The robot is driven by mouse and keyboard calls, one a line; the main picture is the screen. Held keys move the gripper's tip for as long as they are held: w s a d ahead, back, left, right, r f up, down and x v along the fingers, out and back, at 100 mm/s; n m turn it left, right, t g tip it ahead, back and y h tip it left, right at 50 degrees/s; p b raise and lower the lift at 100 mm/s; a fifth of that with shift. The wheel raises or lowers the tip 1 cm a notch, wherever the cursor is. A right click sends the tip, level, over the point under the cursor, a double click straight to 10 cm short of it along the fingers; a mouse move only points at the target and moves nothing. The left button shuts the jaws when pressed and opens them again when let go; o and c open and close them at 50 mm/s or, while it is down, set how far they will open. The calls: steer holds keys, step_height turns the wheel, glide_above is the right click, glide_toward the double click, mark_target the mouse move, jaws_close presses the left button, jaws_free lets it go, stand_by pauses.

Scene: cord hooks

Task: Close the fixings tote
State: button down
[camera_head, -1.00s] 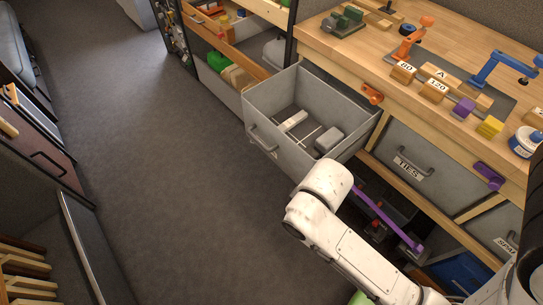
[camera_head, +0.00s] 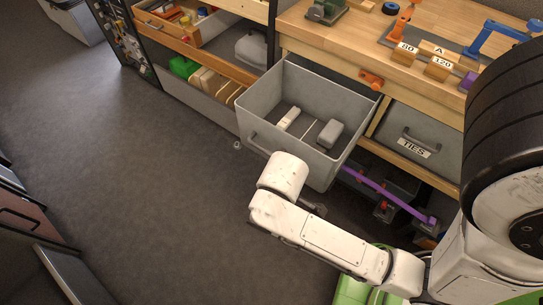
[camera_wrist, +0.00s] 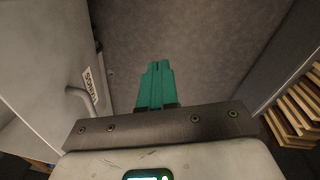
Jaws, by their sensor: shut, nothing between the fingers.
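The fixings tote is a grey open-topped bin (camera_head: 262,110) pulled out from under the workbench in the head view. It holds a white block and a grey block, and its handle (camera_head: 262,146) is on the front. In the wrist view the tote's grey front (camera_wrist: 50,70) stands at the left, with a partly readable label and a bar handle (camera_wrist: 80,98). My gripper (camera_wrist: 157,64) has teal fingers pressed together, empty, to the right of that handle and apart from it. In the head view my white arm reaches below the tote's front and the fingers are hidden.
A closed grey TIES tote (camera_head: 420,138) sits to the right under the bench (camera_head: 330,47). A purple bar (camera_head: 388,192) runs low beneath. The floor (camera_head: 130,160) at the left is clear.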

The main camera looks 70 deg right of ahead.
steer(key=w+d+f+n+g+h+b, duration=0.1)
steer(key=w+n+g+h+b, duration=0.1)
steer(key=w+n+h+b, duration=0.4)
steer(key=w+d+f+n+g+h+b, duration=0.2)
steer(key=n+h+b, duration=0.1)
steer(key=n+h, duration=0.45)
steer(key=b+x, duration=0.1)
steer(key=x, duration=1.2)
steer(key=shift+d+r+n+y+b, duration=0.3)
steer(key=shift+r+n+y, duration=0.05)
steer(key=shift+s, duration=0.1)
